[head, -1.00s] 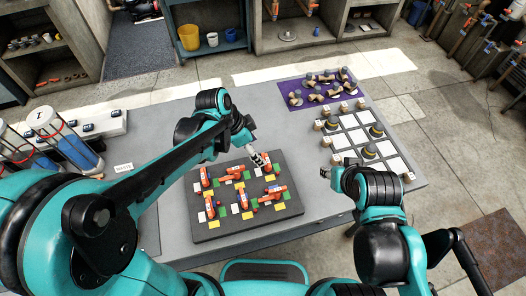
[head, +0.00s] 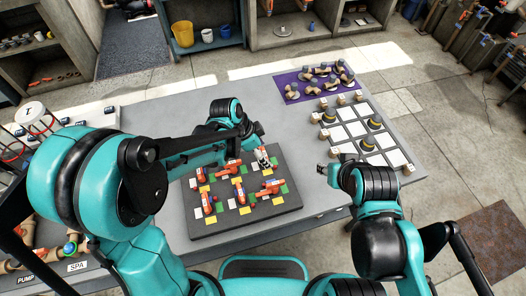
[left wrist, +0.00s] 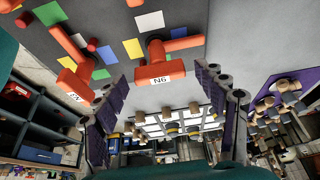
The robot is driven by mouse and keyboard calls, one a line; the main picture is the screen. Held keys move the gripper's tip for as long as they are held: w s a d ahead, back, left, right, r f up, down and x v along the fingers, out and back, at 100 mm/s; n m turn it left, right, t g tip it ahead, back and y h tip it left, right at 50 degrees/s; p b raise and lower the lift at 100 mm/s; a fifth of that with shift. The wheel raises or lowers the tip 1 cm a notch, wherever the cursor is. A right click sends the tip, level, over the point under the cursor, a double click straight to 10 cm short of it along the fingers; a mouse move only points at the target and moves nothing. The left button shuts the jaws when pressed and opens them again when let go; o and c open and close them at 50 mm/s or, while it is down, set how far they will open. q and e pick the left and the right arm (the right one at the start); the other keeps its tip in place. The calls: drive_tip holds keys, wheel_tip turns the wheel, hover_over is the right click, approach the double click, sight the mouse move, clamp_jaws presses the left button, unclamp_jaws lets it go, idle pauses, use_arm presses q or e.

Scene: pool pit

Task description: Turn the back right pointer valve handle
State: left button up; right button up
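A dark board (head: 225,228) on the grey table carries several orange-red pointer valve handles, each among colored squares. The back right handle is largely covered by my left gripper (head: 263,154) in the head view. In the left wrist view, an orange-red handle (left wrist: 160,70) with a white label like "N6" lies just beyond and between the fingertips. Another labelled handle (left wrist: 75,80) is to its left. My left gripper's fingers are spread wide with nothing between them. My right gripper (head: 328,172) hangs by the table's right part, away from the board; its opening is too small to judge.
A panel of white squares (head: 358,130) with dark round knobs and wooden blocks lies right of the board. A purple mat (head: 292,92) with several fittings is behind it. Pipes with a "SPA" label (head: 77,267) are at the front left.

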use_arm(q)
drive_tip(key=c, duration=0.9)
drive_tip(key=shift+n, duration=0.4)
drive_tip(key=n, duration=0.1)
drive_tip(key=n+t+y, duration=0.1)
drive_tip(key=n, duration=0.1)
drive_tip(key=shift+s+d+n+t, duration=0.1)
drive_tip(key=shift+s+n+t, duration=0.05)
drive_tip(key=shift+n+t, duration=0.15)
drive_tip(key=n+t+y, duration=0.1)
drive_tip(key=n, duration=0.3)
drive_tip(key=shift+s+d+b, duration=0.1)
drive_tip(key=shift+b, duration=0.25)
drive_tip(key=n+y, duration=0.1)
drive_tip(key=n, duration=0.1)
drive_tip(key=n+y, duration=0.1)
drive_tip(key=n, duration=0.2)
drive_tip(key=shift+d+t, duration=0.1)
drive_tip(key=shift+t, duration=0.2)
drive_tip(key=n, duration=0.2)
drive_tip(key=n+y, duration=0.1)
drive_tip(key=n, duration=0.1)
drive_tip(key=shift+d+y+b, duration=0.1)
drive_tip(key=shift+y+b, duration=0.2)
drive_tip(key=shift+b, duration=0.1)
drive_tip(key=shift+n, duration=0.3)
